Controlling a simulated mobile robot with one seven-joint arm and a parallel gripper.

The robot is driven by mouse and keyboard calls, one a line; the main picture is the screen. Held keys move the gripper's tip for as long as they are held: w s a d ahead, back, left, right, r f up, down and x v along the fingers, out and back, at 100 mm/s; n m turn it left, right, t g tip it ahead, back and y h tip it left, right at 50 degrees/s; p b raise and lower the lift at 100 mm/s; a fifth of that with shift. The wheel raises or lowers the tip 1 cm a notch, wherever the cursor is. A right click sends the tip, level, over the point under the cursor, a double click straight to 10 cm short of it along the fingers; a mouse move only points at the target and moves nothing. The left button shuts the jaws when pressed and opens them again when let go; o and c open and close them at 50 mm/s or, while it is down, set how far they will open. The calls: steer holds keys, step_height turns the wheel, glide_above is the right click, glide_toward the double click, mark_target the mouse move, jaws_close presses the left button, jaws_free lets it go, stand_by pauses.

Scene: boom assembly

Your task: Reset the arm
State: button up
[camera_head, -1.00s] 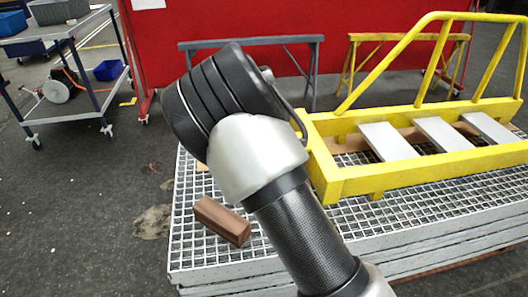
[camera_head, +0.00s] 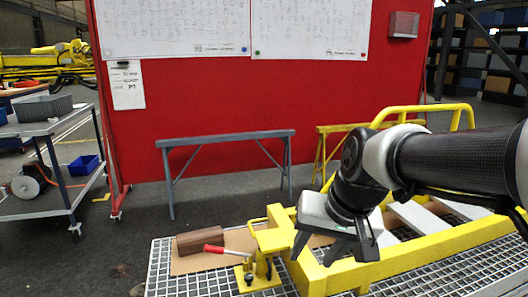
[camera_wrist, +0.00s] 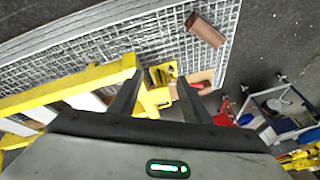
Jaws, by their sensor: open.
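My gripper (camera_head: 338,250) hangs off the end of my arm at the right of the head view, pointing down beside the near-left end of the yellow boom frame (camera_head: 412,248). Its fingers are apart, and nothing shows between them. In the wrist view, my gripper (camera_wrist: 158,88) has two dark fingers spread, with the yellow frame (camera_wrist: 70,88) behind and to the left. A yellow clamp with a red handle (camera_head: 258,272) stands left of my gripper, apart from it. My arm and gripper hide part of the frame.
Grey and yellow trestles stand behind, before a red wall (camera_head: 200,100). A cart (camera_head: 50,205) stands at the left. Open space lies above the table's left part.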

steer(key=s+d+r+n+t+h+p, duration=0.15)
steer(key=s+d, duration=0.35)
steer(key=s, duration=0.7)
step_height(320, 180, up, 19)
steer(key=p, duration=1.8)
steer(key=shift+w+a+h, duration=0.25)
steer(key=shift+h, duration=0.1)
